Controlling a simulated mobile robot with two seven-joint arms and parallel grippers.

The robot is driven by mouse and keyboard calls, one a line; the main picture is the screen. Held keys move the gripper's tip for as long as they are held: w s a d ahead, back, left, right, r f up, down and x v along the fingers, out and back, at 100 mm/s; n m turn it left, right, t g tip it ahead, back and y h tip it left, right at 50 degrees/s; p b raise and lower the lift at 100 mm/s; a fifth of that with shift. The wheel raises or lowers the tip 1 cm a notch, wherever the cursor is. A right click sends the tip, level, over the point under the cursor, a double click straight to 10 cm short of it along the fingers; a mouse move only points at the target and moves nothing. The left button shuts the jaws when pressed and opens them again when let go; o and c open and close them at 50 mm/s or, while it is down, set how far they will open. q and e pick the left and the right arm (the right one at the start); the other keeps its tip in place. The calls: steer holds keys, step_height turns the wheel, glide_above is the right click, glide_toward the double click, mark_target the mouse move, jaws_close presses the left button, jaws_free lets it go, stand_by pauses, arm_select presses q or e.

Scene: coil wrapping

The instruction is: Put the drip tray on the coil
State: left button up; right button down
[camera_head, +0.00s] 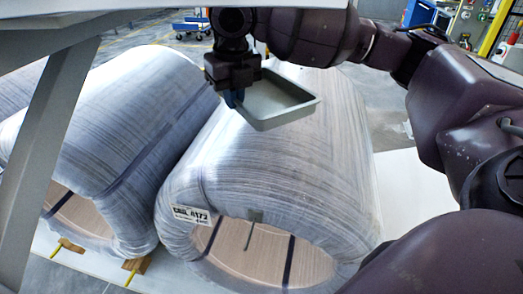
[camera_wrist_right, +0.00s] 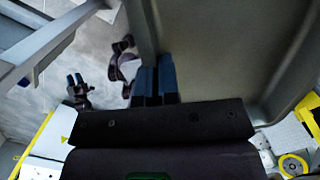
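The drip tray (camera_head: 287,115) is a shallow grey tray, held open side up over the upper part of the right-hand wrapped coil (camera_head: 270,170). I cannot tell whether its underside touches the coil. My right gripper (camera_head: 234,98) is shut on the tray's left edge. In the right wrist view its blue fingers (camera_wrist_right: 155,82) pinch the tray wall, and the tray's inside (camera_wrist_right: 225,45) fills the right. My left gripper is not in the head view. A small blue-tipped gripper in the wrist view (camera_wrist_right: 76,88) looks like it; its opening is unclear.
A second wrapped coil (camera_head: 125,120) lies close on the left. A label (camera_head: 191,214) is on the right coil's near rim. A grey metal frame (camera_head: 50,130) crosses the left foreground. A blue cart (camera_head: 190,27) stands far back on the floor.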

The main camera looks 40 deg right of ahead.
steer(key=shift+w+f, duration=0.15)
steer(key=shift+f, duration=0.05)
step_height(320, 180, down, 4)
steer(key=f+b, duration=0.1)
steer(key=b, duration=0.2)
glide_above(239, 176)
steer(key=f, duration=0.8)
steer(key=shift+s+f, duration=0.25)
steer(key=shift+f, duration=0.3)
step_height(239, 176, down, 6)
steer(key=shift+r+b, duration=0.25)
steer(key=shift+b, duration=0.15)
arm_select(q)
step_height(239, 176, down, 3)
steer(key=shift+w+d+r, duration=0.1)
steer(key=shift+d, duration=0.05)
arm_select(e)
steer(key=shift+r, duration=0.1)
